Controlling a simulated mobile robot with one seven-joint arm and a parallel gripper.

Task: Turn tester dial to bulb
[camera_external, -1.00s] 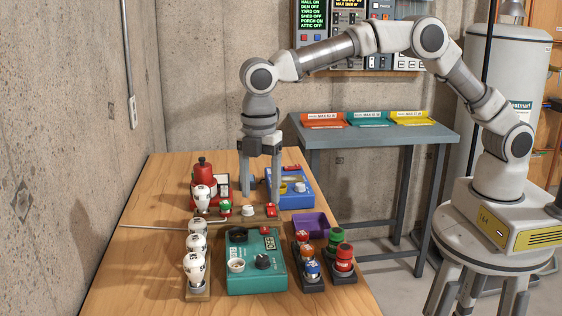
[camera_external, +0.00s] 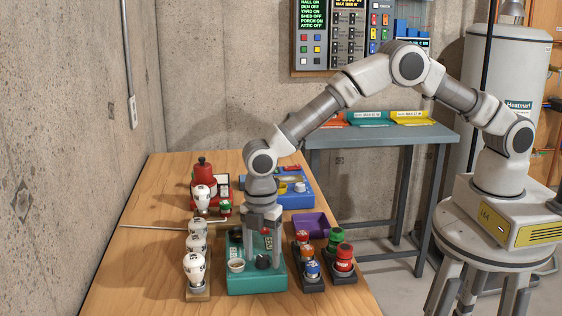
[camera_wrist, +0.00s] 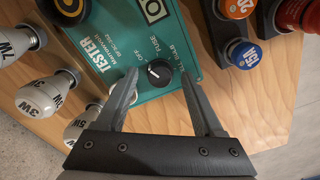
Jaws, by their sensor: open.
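The teal tester (camera_external: 240,284) lies on the wooden bench, and its panel (camera_wrist: 110,40) fills the upper middle of the wrist view. Its black dial (camera_wrist: 158,72) carries a white pointer mark. OFF, FUSE and BULB labels surround the dial; the mark is small and I cannot tell exactly which it meets. The dial also shows in the external view (camera_external: 263,262). My gripper (camera_wrist: 158,74) is open, its fingertips on either side of the dial in the wrist view. In the external view my gripper (camera_external: 262,254) points down over the tester. Contact with the dial cannot be told.
White bulbs (camera_external: 194,266) stand in a rack left of the tester. Colored fuses (camera_external: 312,269) and red and green pieces (camera_external: 344,258) stand to its right. A purple tray (camera_external: 310,225) and blue box (camera_external: 296,191) sit behind. Bare bench lies in front.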

